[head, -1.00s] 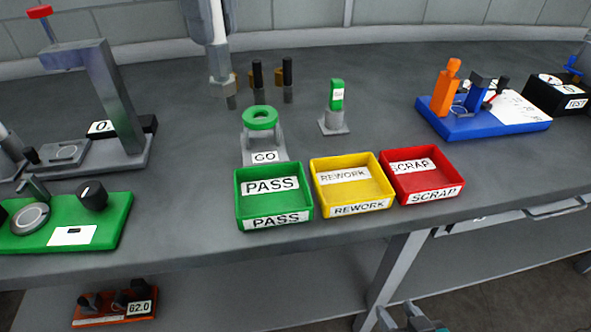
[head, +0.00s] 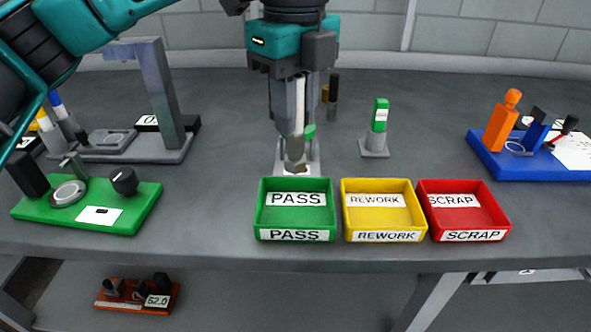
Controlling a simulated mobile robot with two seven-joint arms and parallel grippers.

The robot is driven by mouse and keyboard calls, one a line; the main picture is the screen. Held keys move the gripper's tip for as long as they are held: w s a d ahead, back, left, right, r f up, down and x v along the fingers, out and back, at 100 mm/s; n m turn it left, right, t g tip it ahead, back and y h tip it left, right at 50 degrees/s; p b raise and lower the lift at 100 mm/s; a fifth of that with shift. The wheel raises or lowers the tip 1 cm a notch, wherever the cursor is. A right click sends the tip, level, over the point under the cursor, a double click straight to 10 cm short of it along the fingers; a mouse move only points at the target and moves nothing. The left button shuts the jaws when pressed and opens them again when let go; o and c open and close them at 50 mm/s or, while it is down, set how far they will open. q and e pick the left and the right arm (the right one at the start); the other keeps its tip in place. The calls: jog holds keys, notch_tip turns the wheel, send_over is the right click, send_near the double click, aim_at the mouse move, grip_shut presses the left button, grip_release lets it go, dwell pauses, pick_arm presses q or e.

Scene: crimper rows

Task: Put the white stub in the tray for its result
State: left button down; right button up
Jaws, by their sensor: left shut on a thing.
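My left gripper (head: 294,138) comes down from the top, shut on the white stub (head: 294,153). Its fingers cover most of the stub; a greyish lower part shows below them, pointing down. The stub appears just behind the green PASS tray (head: 261,212), in front of the gauge stand with a green ring (head: 311,131), which is mostly hidden. I cannot tell whether the stub touches the stand. The yellow REWORK tray (head: 346,212) and red SCRAP tray (head: 425,212) stand to the right. All three trays look empty. My right gripper is out of view.
A green-topped post (head: 380,118) stands behind the REWORK tray. A blue fixture (head: 510,165) is at the right. A green fixture (head: 140,205) and a grey frame (head: 165,95) are at the left. Bare bench lies between the trays and these fixtures.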

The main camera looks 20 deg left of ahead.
aim_at(295, 167)
pick_arm(q)
notch_tip(295, 167, down, 9)
jog(key=shift+f+b, duration=0.1)
jog(key=shift+b, duration=0.3)
jog(key=c, duration=1)
grip_release()
jog(key=shift+f, duration=0.1)
jog(key=shift+o, duration=0.2)
